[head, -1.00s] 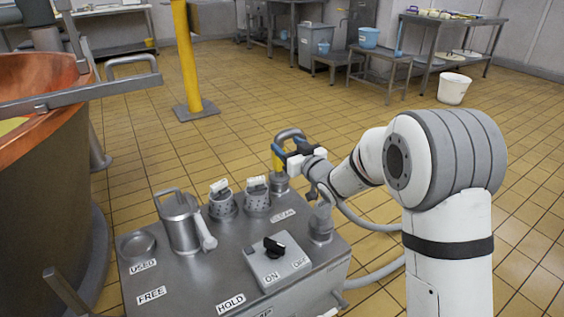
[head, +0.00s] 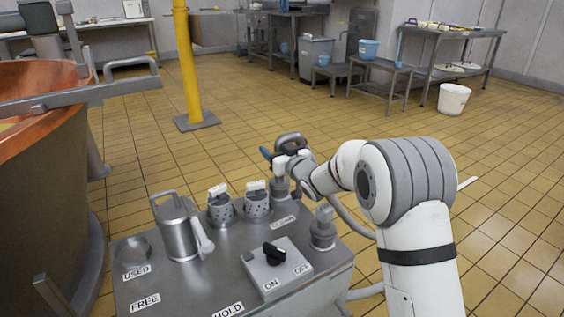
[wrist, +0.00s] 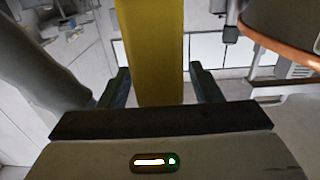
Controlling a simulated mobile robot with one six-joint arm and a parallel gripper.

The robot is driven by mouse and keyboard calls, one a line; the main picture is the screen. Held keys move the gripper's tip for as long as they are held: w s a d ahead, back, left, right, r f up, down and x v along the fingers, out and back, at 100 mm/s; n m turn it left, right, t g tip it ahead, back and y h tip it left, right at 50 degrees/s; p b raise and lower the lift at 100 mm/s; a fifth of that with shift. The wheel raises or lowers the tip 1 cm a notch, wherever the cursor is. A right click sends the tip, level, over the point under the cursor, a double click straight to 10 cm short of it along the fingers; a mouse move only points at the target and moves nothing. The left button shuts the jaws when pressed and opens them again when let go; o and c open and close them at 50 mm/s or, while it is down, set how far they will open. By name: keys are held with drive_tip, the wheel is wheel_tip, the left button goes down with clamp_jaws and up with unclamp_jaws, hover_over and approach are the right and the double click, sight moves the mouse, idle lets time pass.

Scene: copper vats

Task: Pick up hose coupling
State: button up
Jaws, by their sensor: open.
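A grey fitting with a bent, looped top (head: 290,139) stands at the back of the metal box, beside the label that reads CLEAN. It seems to be the hose coupling, but my gripper hides its middle. A second metal fitting with a lever (head: 322,232) stands at the box's right side. My gripper (head: 283,156) is open at the looped fitting, with one blue finger pointing left. In the wrist view a broad yellow upright part (wrist: 158,50) shows between my open fingers (wrist: 160,82), with gaps on both sides. I cannot tell whether anything touches it.
The metal box (head: 195,285) also carries a jug (head: 178,228), two perforated cups (head: 220,208) (head: 257,203) and an ON/OFF switch (head: 274,254). A copper vat (head: 45,110) stands left. A yellow post (head: 186,70) stands behind, with open tiled floor right of it.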

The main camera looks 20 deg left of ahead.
drive_tip(key=shift+r, duration=0.1)
drive_tip(key=c, duration=1.2)
drive_tip(key=shift+o, duration=0.2)
drive_tip(key=shift+r, duration=0.1)
wheel_tip(320, 180, up, 10)
drive_tip(key=p, duration=0.4)
drive_tip(key=shift+p, duration=0.35)
wheel_tip(320, 180, up, 6)
drive_tip(key=p, duration=0.5)
drive_tip(key=shift+r, duration=0.2)
